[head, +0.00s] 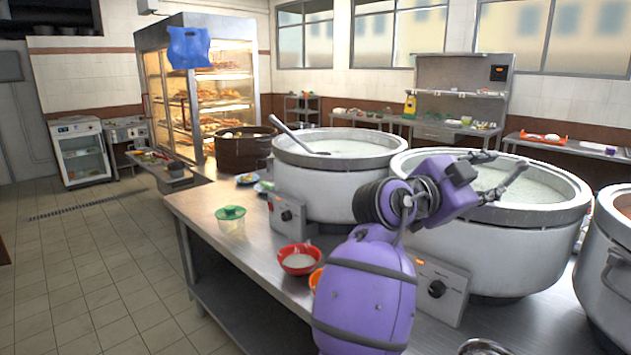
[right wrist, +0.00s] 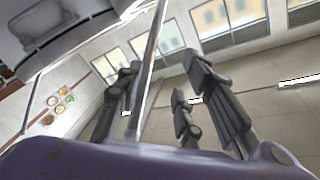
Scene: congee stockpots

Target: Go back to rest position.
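My right arm, purple, comes up from the bottom of the head view. Its gripper (head: 506,166) is over the second large stockpot (head: 493,230), which holds pale congee. In the right wrist view the dark fingers of the right gripper (right wrist: 163,75) are spread apart, with nothing seen held between them. A thin bright metal bar (right wrist: 152,60) crosses that view by the left finger; I cannot tell what it is. My left gripper is not in the head view.
Another congee stockpot (head: 335,185) with a ladle (head: 297,137) leaning in it stands left of the arm. A third pot (head: 605,285) is at the right edge. A red bowl (head: 300,260) and a green-lidded container (head: 231,220) sit at the counter's front. The tiled floor at left is clear.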

